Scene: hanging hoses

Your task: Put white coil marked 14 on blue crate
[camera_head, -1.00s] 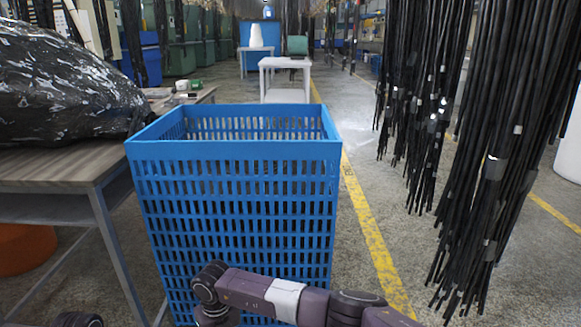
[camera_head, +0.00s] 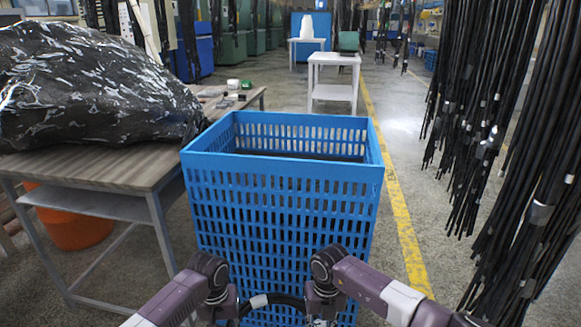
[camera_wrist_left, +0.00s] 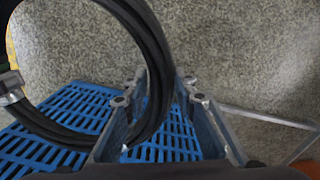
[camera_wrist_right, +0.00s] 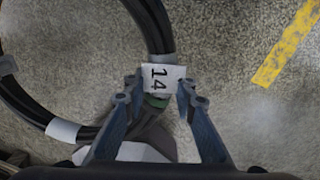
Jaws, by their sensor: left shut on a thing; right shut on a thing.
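The coil is a loop of black hose with white bands and a white label marked 14 (camera_wrist_right: 163,78), seen in the right wrist view. My right gripper (camera_wrist_right: 158,98) is shut on the coil at the label. My left gripper (camera_wrist_left: 159,100) is shut on another part of the black coil (camera_wrist_left: 158,62). In the head view a short piece of the coil (camera_head: 286,301) shows between the two grippers, low in front of the blue crate (camera_head: 282,165). The crate stands upright on the floor, its top open; its bottom is hidden. Its slatted wall also shows in the left wrist view (camera_wrist_left: 85,105).
A wooden-topped table (camera_head: 110,168) with a large black wrapped bundle (camera_head: 95,85) stands left of the crate. Long black hoses (camera_head: 480,110) hang on the right. A white table (camera_head: 333,80) stands behind. Floor right of the crate is clear along the yellow line (camera_head: 405,235).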

